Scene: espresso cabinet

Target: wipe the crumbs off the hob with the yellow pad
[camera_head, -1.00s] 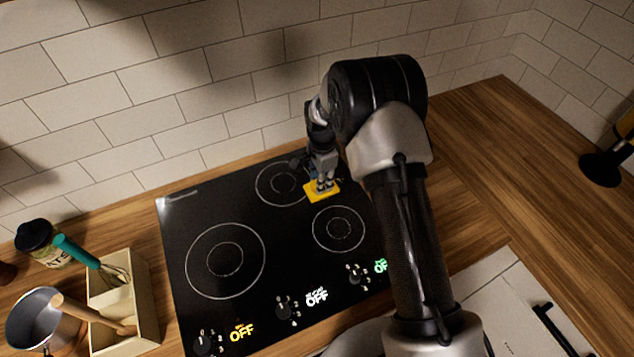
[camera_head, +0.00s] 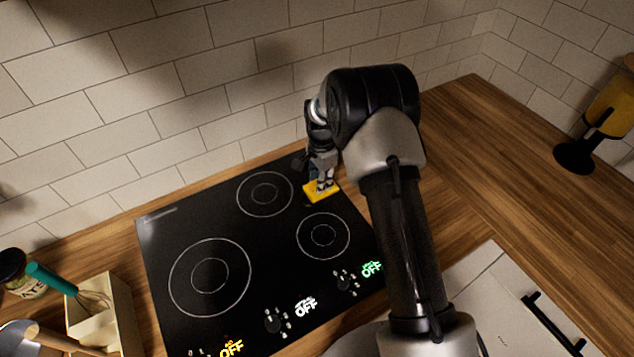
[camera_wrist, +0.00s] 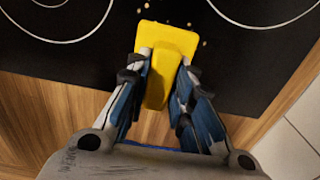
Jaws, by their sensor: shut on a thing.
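The yellow pad (camera_head: 320,193) lies at the back right of the black hob (camera_head: 205,215), near its right edge, right of the rear ring. My gripper (camera_head: 323,182) is shut on the pad's raised grip from above. In the wrist view the pad (camera_wrist: 165,38) is flat on or just above the dark glass, with my gripper's fingers (camera_wrist: 164,62) on both sides of its grip. Several small pale crumbs (camera_wrist: 204,42) lie by the pad's far edge and right side. Crumbs are too small to tell in the head view.
A pale wooden box (camera_head: 107,318) with a teal-handled whisk (camera_head: 60,283) stands left of the hob. The tiled wall (camera_head: 180,90) is close behind. Wooden counter (camera_head: 450,150) to the right is clear up to a yellow-and-black item (camera_head: 600,118).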

